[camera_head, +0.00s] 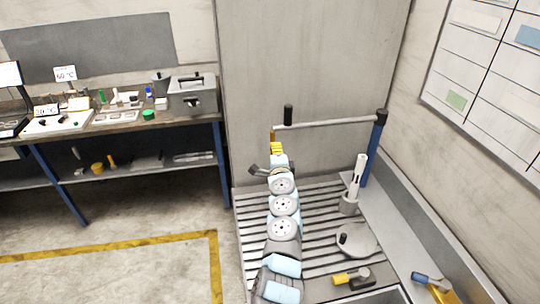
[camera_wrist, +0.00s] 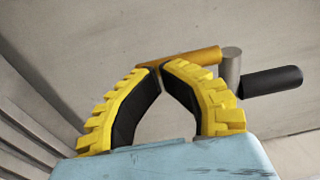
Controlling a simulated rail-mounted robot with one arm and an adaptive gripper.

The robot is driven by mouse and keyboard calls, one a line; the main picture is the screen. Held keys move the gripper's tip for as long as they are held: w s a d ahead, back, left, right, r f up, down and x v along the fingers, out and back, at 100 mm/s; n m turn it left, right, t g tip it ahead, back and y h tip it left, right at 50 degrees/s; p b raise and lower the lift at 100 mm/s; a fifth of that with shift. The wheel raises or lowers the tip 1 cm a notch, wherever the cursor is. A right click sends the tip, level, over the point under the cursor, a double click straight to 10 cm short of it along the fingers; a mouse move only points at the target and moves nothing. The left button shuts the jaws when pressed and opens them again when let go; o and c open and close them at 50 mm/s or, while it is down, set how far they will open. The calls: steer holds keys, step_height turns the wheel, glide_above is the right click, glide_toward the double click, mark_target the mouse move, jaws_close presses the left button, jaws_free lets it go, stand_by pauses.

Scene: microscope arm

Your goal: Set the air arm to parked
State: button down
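The air arm (camera_head: 330,123) is a grey horizontal bar in the head view. Its right end meets a blue post (camera_head: 376,150) with a black cap. An upright black handle (camera_head: 288,115) stands near its left end, and a small orange piece (camera_head: 272,136) hangs there. In the wrist view the orange piece (camera_wrist: 195,57), a grey cylinder (camera_wrist: 231,66) and the black handle (camera_wrist: 271,82) lie just beyond my fingertips. My gripper (camera_wrist: 160,68) has its yellow fingers bowed, tips nearly together, with empty space between their bases. It also shows below the arm's left end (camera_head: 277,148). I cannot tell whether the tips touch the orange piece.
A slatted bench (camera_head: 315,235) lies under my arm. On it are a grey holder with a white tube (camera_head: 356,180), a round grey plate (camera_head: 357,240) and a yellow-handled tool (camera_head: 350,278). A tall grey panel (camera_head: 310,60) stands behind. A cluttered workbench (camera_head: 130,125) is at left.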

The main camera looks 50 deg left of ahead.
steer(key=shift+s+d+r+p, duration=0.1)
steer(key=shift+s+p, duration=0.05)
steer(key=shift+p, duration=0.5)
steer(key=s+p+v, duration=0.1)
steer(key=p+v, duration=0.4)
steer(key=v, duration=0.8)
steer(key=shift+s, duration=0.3)
stand_by(0.3)
